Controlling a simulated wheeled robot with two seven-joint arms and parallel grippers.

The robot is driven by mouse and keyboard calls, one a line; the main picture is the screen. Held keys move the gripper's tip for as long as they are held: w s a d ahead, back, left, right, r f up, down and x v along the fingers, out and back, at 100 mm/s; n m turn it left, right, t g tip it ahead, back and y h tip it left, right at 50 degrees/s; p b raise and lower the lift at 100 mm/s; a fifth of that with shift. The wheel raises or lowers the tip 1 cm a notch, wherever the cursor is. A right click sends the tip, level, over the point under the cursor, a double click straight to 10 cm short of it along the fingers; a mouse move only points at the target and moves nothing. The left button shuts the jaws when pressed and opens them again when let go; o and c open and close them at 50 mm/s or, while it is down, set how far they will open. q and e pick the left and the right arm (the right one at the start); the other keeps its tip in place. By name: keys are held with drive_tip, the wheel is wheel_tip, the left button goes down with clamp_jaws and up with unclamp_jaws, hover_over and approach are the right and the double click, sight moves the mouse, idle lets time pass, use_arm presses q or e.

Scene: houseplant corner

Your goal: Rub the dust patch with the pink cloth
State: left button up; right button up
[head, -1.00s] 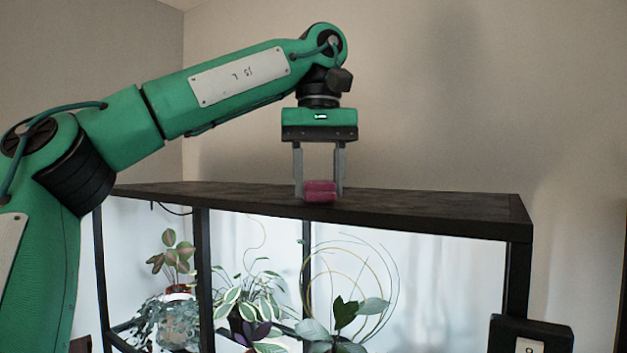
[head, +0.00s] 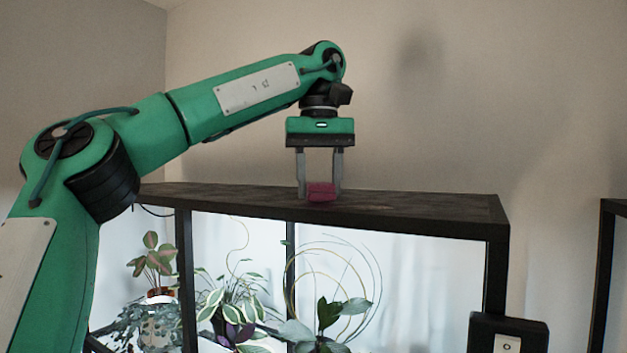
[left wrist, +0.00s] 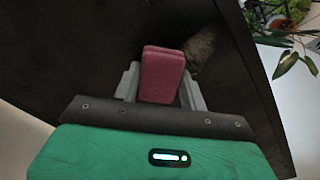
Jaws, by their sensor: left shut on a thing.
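My left gripper (head: 320,190) points straight down over the dark top of the black plant cabinet (head: 430,212). It is shut on the pink cloth (head: 321,193), a small folded block low between its fingers. The cloth is at the cabinet top; I cannot tell whether it presses on it. In the left wrist view the cloth (left wrist: 161,75) stands between the fingers. A grey-brown dust patch (left wrist: 202,48) shows just right of the cloth, and the cloth and a finger may hide part of it. My right gripper is not in view.
Potted plants (head: 232,300) and a wire hoop trellis stand inside the lit cabinet, below its top. A black box with a white switch plate (head: 507,344) is at the lower right. Another black frame (head: 606,270) stands at the right edge. The cabinet top is otherwise clear.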

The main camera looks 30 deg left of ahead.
sight(273, 205)
use_arm(q)
drive_tip(key=shift+w+a+f, duration=0.1)
drive_tip(key=shift+w+a, duration=0.05)
drive_tip(key=shift+a, duration=0.95)
drive_tip(key=shift+s, duration=1.6)
drive_tip(key=shift+s+d, duration=0.1)
drive_tip(key=shift+s, duration=1.5)
drive_tip(key=shift+s+d, duration=0.15)
drive_tip(key=shift+s, duration=1.65)
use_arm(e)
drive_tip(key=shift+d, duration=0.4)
